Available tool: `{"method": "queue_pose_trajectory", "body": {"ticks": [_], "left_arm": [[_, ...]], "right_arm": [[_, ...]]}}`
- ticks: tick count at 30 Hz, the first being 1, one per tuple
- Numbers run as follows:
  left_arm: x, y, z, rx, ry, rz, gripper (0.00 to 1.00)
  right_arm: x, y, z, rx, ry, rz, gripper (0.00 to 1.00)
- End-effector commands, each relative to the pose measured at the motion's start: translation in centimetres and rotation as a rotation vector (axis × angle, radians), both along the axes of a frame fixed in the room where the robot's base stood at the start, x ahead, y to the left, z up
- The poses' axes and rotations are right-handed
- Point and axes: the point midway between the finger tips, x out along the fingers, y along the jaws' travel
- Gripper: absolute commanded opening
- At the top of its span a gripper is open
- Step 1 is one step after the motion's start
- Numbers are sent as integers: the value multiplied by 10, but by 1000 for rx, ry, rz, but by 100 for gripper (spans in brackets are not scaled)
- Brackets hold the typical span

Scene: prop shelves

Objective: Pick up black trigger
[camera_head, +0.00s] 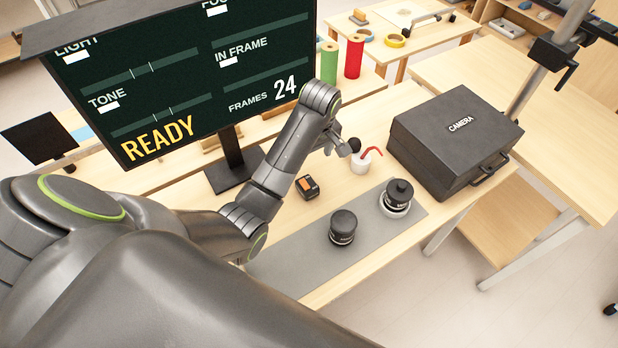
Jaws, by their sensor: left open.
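A small black block with an orange patch (307,187) lies on the wooden table, left of the grey mat; it may be the black trigger, but its shape is too small to be sure. My left gripper (346,148) is open above the table, to the upper right of that block, close to a white cup with a red bent piece (362,162). A dark round shape shows at the fingers, and I cannot tell whether it is part of the gripper. The fingers are small and partly hidden by the wrist. My right gripper is out of view.
Two black lens-like cylinders (343,227) stand on the grey mat (290,262), the right one on a pale ring. A black camera case (445,150) stands at the right. A large monitor (185,75) rises behind my left arm. Red and green rolls stand farther back.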

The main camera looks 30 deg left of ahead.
Motion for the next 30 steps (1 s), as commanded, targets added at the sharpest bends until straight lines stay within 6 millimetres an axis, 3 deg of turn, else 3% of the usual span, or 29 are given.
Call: {"method": "queue_pose_trajectory", "body": {"ticks": [3,6,10,18,30], "left_arm": [[1,2,-20,1,0,1,71],[1,4,-37,1,4,1,71],[3,7,-60,1,5,2,71],[6,12,-104,1,3,0,71],[10,16,-131,1,4,0,71]], "right_arm": [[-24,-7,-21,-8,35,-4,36],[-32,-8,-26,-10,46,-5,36],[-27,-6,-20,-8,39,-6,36],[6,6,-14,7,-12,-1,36],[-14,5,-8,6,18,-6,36]]}}
